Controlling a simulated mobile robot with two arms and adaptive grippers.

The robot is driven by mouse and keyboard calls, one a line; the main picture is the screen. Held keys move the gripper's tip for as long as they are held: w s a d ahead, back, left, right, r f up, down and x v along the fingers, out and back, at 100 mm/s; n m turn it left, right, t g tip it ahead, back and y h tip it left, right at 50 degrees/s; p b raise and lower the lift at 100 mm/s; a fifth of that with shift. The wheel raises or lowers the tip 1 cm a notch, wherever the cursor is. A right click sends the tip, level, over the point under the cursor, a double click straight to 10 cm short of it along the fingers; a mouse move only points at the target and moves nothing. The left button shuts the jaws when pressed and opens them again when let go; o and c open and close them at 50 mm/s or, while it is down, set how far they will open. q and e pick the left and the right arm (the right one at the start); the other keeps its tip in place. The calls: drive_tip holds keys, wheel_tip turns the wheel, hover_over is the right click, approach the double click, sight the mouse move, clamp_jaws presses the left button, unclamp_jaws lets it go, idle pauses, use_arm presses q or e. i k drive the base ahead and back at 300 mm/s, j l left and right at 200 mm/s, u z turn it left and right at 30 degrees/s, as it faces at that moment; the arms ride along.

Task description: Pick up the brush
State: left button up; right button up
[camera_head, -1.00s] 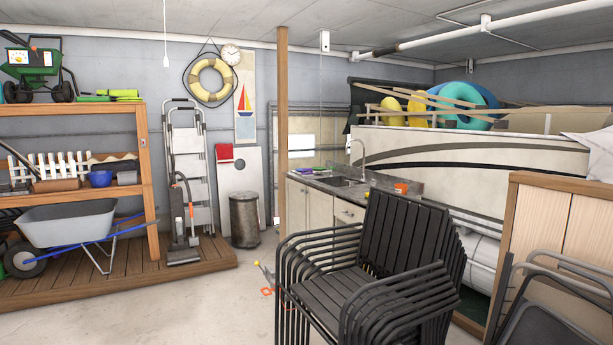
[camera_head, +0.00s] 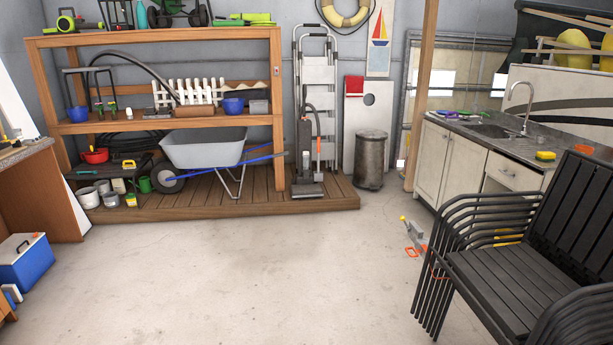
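I cannot make out a brush for certain in the head view. A brown block-like thing (camera_head: 195,111) lies on the middle shelf of the wooden rack (camera_head: 222,121), in front of a white picket piece. It is too small to tell whether it is a brush. Small colored items (camera_head: 450,114) lie on the counter left of the sink, also too small to name. Neither of my grippers is in view.
Stacked black chairs (camera_head: 505,270) block the right front. A wheelbarrow (camera_head: 205,148) stands on the wooden platform (camera_head: 290,198). A blue cooler (camera_head: 27,262) is at left. Tools (camera_head: 412,240) lie on the floor near the chairs. The concrete floor in the middle is clear.

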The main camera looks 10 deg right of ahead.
sight(447, 117)
drive_tip(key=i+j, duration=0.1)
drive_tip(key=i, duration=0.95)
drive_tip(key=i+j, duration=0.1)
drive_tip(key=i, duration=0.95)
drive_tip(key=i+z, duration=0.2)
drive_tip(key=i, duration=0.3)
drive_tip(key=i+z, duration=0.25)
drive_tip(key=i, duration=0.3)
drive_tip(key=i+j+z, duration=0.2)
drive_tip(key=i, duration=0.3)
drive_tip(key=i+j+z, duration=0.2)
drive_tip(key=i, duration=0.3)
drive_tip(key=i+l+z, duration=0.15)
drive_tip(key=i+z, duration=0.2)
drive_tip(key=i, duration=0.2)
drive_tip(key=i+z, duration=0.35)
drive_tip(key=i, duration=0.25)
drive_tip(key=i+j+z, duration=0.1)
drive_tip(key=i+z, duration=0.25)
drive_tip(key=i, duration=0.2)
drive_tip(key=i+j+z, duration=0.35)
drive_tip(key=i, duration=0.2)
drive_tip(key=i+z, duration=0.25)
drive_tip(key=i, duration=0.35)
